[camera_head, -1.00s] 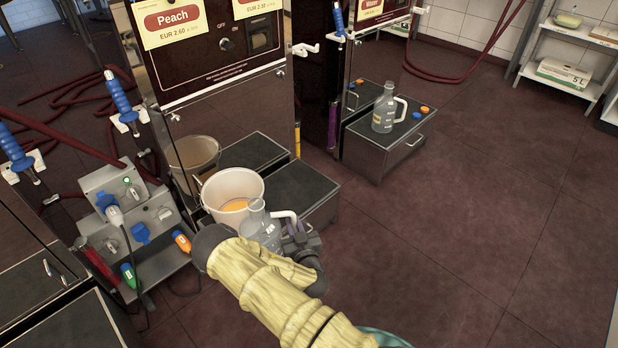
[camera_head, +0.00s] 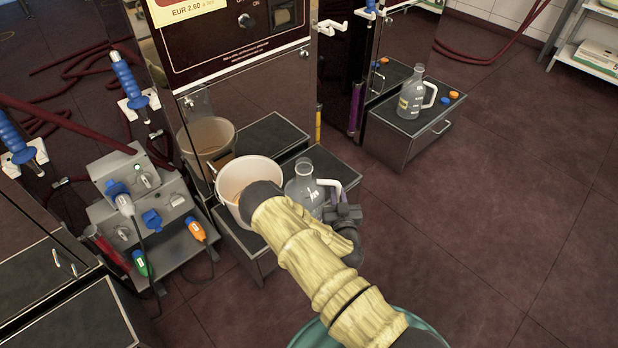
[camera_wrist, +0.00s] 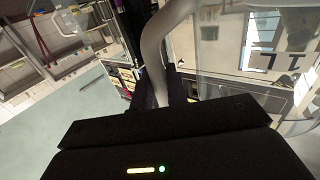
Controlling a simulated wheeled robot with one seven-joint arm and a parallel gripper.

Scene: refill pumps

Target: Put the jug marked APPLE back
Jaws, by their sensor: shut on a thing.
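My gripper (camera_head: 345,210) is shut on the white handle of a clear glass jug (camera_head: 303,190). The jug is upright, just right of the white bucket and over the dark-topped cabinet at the machine's foot. I cannot tell whether its base touches the cabinet. In the wrist view the handle (camera_wrist: 155,50) is between my two fingers, and the jug's glass (camera_wrist: 215,50) shows an upside-down "1 L". No name can be read on it. A second clear jug (camera_head: 411,98) with a yellowish label and white handle stands on the right-hand cabinet; its label is too small to read.
The white bucket (camera_head: 226,190) stands close left of the held jug. My forearm hides part of it. A metal box (camera_head: 150,205) with plugs and cables stands at left. Orange and blue caps (camera_head: 450,96) lie beside the second jug. The floor (camera_head: 490,220) at right is clear.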

